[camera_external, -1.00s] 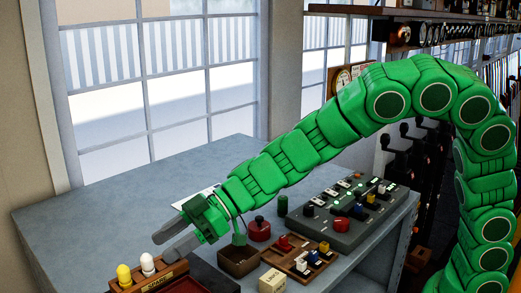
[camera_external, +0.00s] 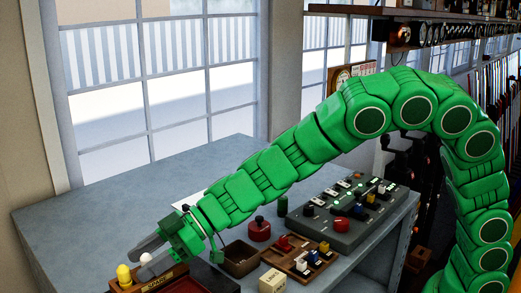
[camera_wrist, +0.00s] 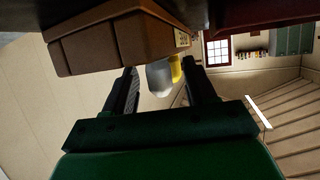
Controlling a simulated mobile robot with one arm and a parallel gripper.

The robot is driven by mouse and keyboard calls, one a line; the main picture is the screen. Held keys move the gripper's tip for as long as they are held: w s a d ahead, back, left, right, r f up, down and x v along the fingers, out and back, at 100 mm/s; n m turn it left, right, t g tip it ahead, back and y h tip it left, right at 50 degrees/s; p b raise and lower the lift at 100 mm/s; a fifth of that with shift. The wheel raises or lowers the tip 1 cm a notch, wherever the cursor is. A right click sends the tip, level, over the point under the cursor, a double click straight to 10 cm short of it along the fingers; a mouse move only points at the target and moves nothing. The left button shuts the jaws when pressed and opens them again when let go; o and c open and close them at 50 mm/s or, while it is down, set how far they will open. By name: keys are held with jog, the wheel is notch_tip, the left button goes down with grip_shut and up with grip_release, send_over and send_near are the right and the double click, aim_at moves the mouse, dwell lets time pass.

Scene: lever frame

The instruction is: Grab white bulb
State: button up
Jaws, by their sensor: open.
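The white bulb (camera_external: 146,259) stands in a small wooden holder (camera_external: 155,281) at the near left of the table, beside a yellow bulb (camera_external: 124,274). My gripper (camera_external: 150,250) is open and low at the holder, with its fingers around or just behind the white bulb. In the wrist view, which is upside down, the white bulb (camera_wrist: 159,78) shows between the two open fingers, with a gap on both sides. The yellow bulb (camera_wrist: 176,69) shows partly behind it. The fingers partly cover the white bulb in the external view.
A dark red tray (camera_external: 190,286) lies right of the holder. An open brown box (camera_external: 241,257), a red knob (camera_external: 260,230), a switch board (camera_external: 300,260), a cream box (camera_external: 272,280) and a grey control panel (camera_external: 345,215) stand further right. The table's back left is clear.

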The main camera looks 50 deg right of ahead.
aim_at(145, 254)
grip_shut()
jog(key=shift+r, duration=0.15)
jog(key=shift+r, duration=0.35)
notch_tip(145, 254, up, 2)
jog(key=shift+r, duration=0.1)
jog(key=s+d+r, duration=0.9)
jog(key=d, duration=0.1)
jog(key=shift+d+r, duration=0.35)
jog(key=shift+r, duration=0.05)
